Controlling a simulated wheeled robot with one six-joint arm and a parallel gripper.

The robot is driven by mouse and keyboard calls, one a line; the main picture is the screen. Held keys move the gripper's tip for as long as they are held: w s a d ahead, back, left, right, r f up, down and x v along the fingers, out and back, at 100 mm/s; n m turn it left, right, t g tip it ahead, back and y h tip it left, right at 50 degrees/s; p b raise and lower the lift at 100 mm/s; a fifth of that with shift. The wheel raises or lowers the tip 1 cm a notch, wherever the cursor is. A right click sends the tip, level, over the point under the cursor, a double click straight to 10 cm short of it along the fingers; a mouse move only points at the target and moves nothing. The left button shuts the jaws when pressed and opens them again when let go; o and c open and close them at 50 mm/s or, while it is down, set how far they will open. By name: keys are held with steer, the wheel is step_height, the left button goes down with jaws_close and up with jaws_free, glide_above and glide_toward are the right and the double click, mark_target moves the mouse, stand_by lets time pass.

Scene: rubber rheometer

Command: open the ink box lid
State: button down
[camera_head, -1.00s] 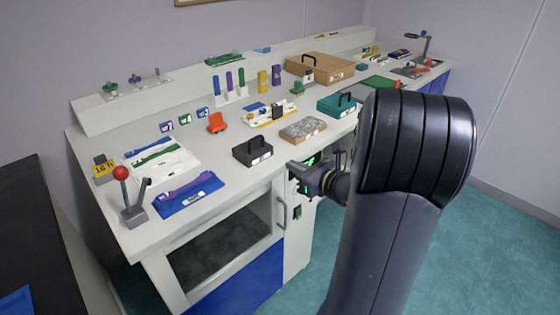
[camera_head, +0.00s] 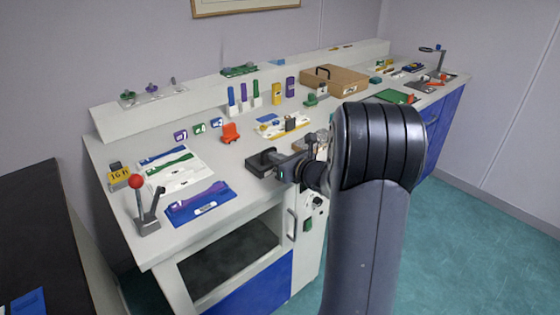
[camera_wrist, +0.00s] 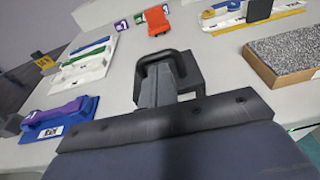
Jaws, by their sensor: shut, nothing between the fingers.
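A small dark box (camera_head: 260,160) with a handle, which I take for the ink box, sits near the front edge of the bench in the head view. My gripper (camera_head: 281,169) is at its right side and hides part of it. In the wrist view, the box (camera_wrist: 191,76) and its black looped handle (camera_wrist: 165,54) are straight ahead. My gripper (camera_wrist: 155,80) is shut and empty, with its fingers overlapping the handle in the picture. I cannot tell whether they touch it. The lid's edge is mostly hidden.
A speckled slab (camera_wrist: 285,48) lies close to the right. A blue tray (camera_head: 200,204) and a red-knobbed lever (camera_head: 138,190) stand to the left. An orange-red object (camera_head: 230,133) is behind. Bare bench lies between the blue tray and the box.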

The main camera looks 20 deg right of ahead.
steer(key=shift+r+p, duration=0.15)
steer(key=shift+p, duration=0.15)
steer(key=shift+w+r+g+p, duration=0.15)
steer(key=shift+g+p, duration=0.15)
steer(key=shift+p, duration=0.35)
